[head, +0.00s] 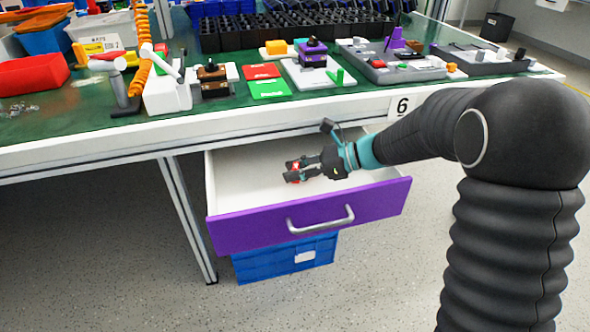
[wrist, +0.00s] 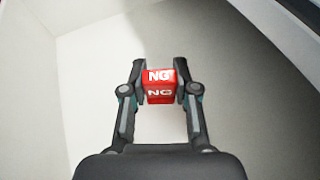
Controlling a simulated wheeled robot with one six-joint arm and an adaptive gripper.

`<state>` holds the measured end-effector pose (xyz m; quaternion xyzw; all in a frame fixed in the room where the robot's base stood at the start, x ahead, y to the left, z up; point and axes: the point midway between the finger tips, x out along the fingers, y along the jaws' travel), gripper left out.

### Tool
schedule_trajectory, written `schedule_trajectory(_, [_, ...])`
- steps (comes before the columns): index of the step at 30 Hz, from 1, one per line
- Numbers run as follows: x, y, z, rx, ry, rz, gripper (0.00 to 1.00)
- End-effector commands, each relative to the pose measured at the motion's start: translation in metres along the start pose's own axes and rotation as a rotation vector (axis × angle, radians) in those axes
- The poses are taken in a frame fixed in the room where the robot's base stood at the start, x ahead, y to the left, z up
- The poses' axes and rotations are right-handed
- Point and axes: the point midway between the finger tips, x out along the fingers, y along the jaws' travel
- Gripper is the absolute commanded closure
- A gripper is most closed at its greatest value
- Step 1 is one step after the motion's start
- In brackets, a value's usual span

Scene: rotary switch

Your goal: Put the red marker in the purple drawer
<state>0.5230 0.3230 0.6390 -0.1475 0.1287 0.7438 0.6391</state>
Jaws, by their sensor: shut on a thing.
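The purple drawer (head: 255,228) is pulled open under the table, with a white inside and a silver handle. My gripper (head: 293,172) is over the open drawer, within its outline in the head view. It is shut on the red marker (wrist: 159,87), a small red block with white "NG" lettering, held between both fingertips in the wrist view. In the head view the red marker (head: 295,165) shows only as a small red patch between the fingers. The white drawer floor and walls surround it in the wrist view. The gap between marker and drawer floor cannot be told.
The green-topped table (head: 215,120) has its edge just above and behind the drawer. Red and green cards (head: 265,80), grey fixtures and bins stand on it. A blue crate (head: 285,260) is below the drawer. The drawer's inside looks otherwise empty.

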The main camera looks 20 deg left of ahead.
Motion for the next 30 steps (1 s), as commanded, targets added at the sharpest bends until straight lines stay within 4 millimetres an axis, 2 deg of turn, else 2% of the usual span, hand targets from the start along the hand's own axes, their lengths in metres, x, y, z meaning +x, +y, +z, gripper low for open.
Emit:
schedule_trajectory(20, [0.005,0.001,-0.012,0.003,0.0,0.001,0.95])
schedule_trajectory(21, [0.005,0.001,-0.013,0.004,0.0,0.002,0.61])
schedule_trajectory(23, [0.005,0.001,-0.013,0.005,0.0,0.002,0.46])
schedule_trajectory(30, [0.006,0.001,-0.015,0.008,0.001,0.004,0.46])
